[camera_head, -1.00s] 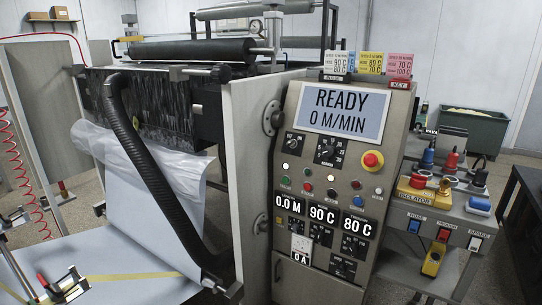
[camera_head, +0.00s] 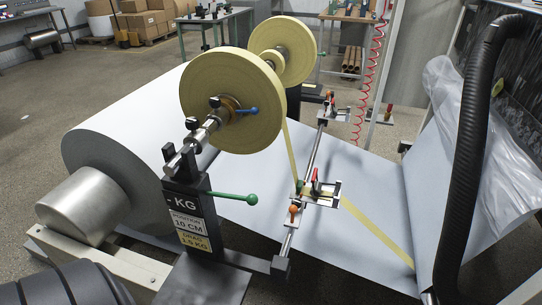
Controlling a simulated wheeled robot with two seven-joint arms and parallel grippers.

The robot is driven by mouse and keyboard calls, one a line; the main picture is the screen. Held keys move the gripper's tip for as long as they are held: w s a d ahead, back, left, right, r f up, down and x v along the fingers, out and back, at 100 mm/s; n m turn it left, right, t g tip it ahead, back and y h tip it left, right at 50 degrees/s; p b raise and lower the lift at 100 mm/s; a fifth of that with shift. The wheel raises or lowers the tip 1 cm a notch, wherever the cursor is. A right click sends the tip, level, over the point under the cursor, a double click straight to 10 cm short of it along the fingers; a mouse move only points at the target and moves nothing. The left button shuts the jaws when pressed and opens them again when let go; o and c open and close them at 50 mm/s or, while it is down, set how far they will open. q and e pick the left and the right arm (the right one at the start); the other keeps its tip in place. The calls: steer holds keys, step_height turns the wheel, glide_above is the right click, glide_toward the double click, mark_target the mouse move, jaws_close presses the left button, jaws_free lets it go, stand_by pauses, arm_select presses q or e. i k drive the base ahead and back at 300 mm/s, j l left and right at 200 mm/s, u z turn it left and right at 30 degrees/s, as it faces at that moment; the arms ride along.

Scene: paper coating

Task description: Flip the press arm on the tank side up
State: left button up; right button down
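Neither of my grippers is in view. No part is labelled as the press arm, and I cannot tell which part it is. A black post (camera_head: 188,215) carries a shaft with yellow tape rolls (camera_head: 232,90), and a lever with a green knob (camera_head: 232,197) sticks out to the right. A lever with a blue knob (camera_head: 246,111) sits at the near roll's hub. On a steel rail (camera_head: 318,150), a near clamp (camera_head: 318,192) has red, green and orange knobs. A farther clamp (camera_head: 328,112) sits at the rail's far end. Yellow tape runs from the roll down past the near clamp.
A large white paper roll (camera_head: 110,165) lies behind the post, its web (camera_head: 365,185) running right. A black ribbed hose (camera_head: 468,150) and clear plastic film (camera_head: 505,150) stand at right. Benches and cardboard boxes (camera_head: 140,20) are at the back. Floor at left is clear.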

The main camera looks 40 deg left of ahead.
mark_target(316, 187)
steer(key=i+u, duration=0.25)
steer(key=u, duration=0.25)
steer(key=i+l+u, duration=0.2)
steer(key=u, duration=0.3)
steer(key=i+l+u, duration=0.2)
steer(key=u, duration=0.25)
steer(key=i+l+u, duration=0.15)
steer(key=l+u, duration=0.2)
steer(key=u, duration=0.15)
